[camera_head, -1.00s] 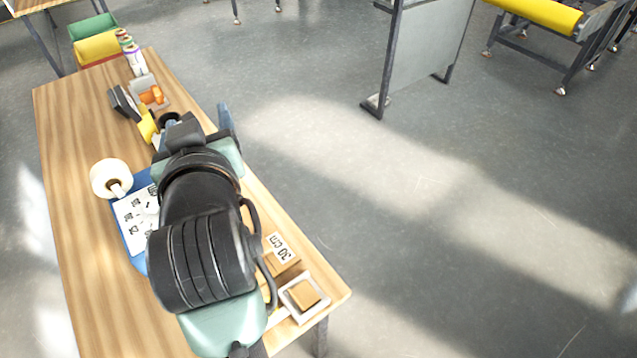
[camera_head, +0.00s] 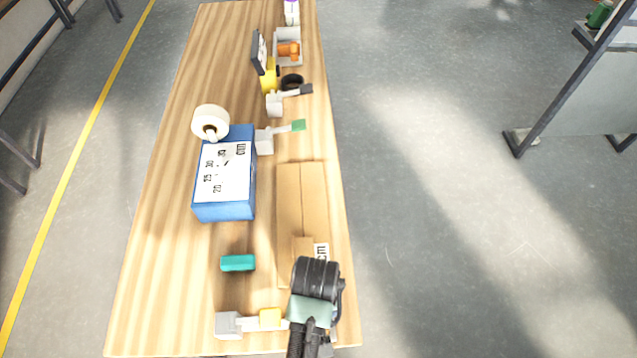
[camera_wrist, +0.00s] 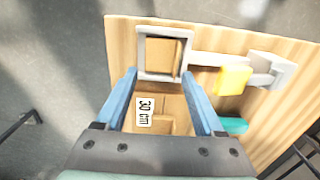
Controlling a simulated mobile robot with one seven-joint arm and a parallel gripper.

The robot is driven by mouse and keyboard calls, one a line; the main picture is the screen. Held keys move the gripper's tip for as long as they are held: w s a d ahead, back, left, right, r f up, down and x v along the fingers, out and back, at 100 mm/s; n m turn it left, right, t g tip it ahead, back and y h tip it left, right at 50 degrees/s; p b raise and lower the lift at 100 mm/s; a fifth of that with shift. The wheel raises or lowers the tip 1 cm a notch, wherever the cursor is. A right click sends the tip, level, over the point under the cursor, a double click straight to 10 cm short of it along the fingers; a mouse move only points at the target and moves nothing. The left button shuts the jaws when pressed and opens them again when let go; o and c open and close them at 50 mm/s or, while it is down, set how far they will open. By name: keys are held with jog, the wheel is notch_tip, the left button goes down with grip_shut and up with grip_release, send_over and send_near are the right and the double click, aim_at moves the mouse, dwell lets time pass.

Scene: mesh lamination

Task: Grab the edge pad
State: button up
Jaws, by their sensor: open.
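In the wrist view, a brown square pad (camera_wrist: 160,56) sits inside a pale square frame holder (camera_wrist: 143,68) near the table edge; it looks like the edge pad. My gripper (camera_wrist: 159,74) has its two blue fingers spread apart, with nothing between them. The fingertips lie close to the holder's left and right sides in the picture; their height above it is hard to tell. In the head view, my wrist covers the holder, the pad and the fingers.
A grey clamp bar with a yellow block (camera_head: 270,317) lies beside the holder. A teal block (camera_head: 238,263), a cardboard piece (camera_head: 290,205) with a "30 cm" label (camera_wrist: 144,112), a blue box (camera_head: 225,212) and a white roll (camera_head: 211,120) share the wooden table (camera_head: 165,235).

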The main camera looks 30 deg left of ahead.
jog(key=shift+w+f+p, duration=0.15)
jog(key=shift+f+p, duration=0.25)
jog(key=shift+f, duration=3.25)
grip_shut()
jog(key=shift+r, duration=0.1)
